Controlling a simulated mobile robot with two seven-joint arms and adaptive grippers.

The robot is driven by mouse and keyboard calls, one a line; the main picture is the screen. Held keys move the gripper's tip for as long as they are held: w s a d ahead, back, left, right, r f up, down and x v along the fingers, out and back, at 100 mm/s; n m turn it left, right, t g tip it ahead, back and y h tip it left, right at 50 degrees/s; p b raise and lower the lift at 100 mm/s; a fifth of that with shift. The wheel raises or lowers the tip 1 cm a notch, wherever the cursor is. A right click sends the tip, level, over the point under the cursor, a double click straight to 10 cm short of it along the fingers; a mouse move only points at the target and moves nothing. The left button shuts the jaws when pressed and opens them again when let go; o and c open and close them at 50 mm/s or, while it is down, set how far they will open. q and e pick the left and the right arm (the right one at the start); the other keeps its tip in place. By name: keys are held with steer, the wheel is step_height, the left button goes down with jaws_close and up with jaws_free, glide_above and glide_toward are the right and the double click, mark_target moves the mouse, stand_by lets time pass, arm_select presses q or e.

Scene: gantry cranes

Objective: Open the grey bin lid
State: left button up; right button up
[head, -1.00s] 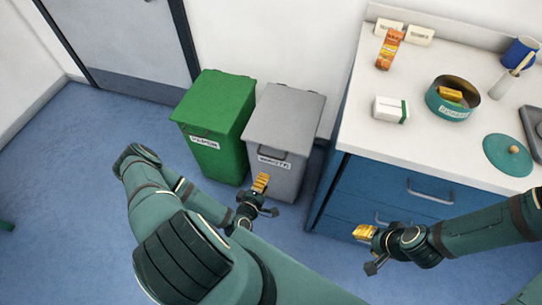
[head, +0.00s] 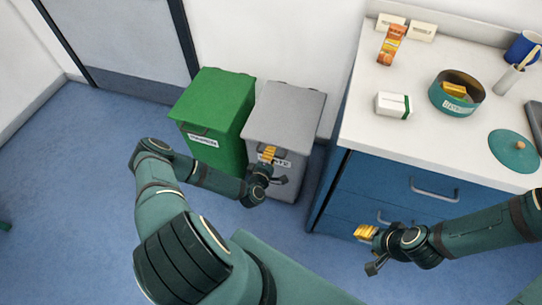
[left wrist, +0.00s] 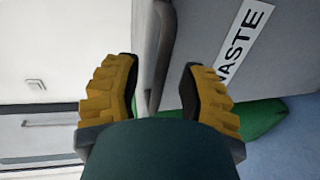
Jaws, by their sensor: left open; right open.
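The grey bin (head: 265,130) stands on the floor with its grey lid (head: 287,112) closed. A white label (left wrist: 242,35) reading "WASTE" shows on its front in the left wrist view. The bin's grey handle bar (left wrist: 152,60) runs between the two yellow-padded fingers of my left gripper (left wrist: 160,85), which are open with a gap on each side. In the head view my left gripper (head: 268,156) is at the bin's front, just below the lid edge, and hides the handle. My right gripper (head: 368,250) is open and empty in front of the blue drawers.
A green bin (head: 212,112) stands close to the left of the grey bin. A blue drawer cabinet (head: 385,185) with a white counter is at the right, holding a teal pot (head: 457,100), boxes and a round lid (head: 513,152). Blue floor is clear at the left.

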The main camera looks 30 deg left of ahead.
arm_select(q)
steer(key=shift+w, duration=0.4)
steer(key=shift+o, duration=0.2)
jaws_close()
steer(key=shift+a, duration=0.1)
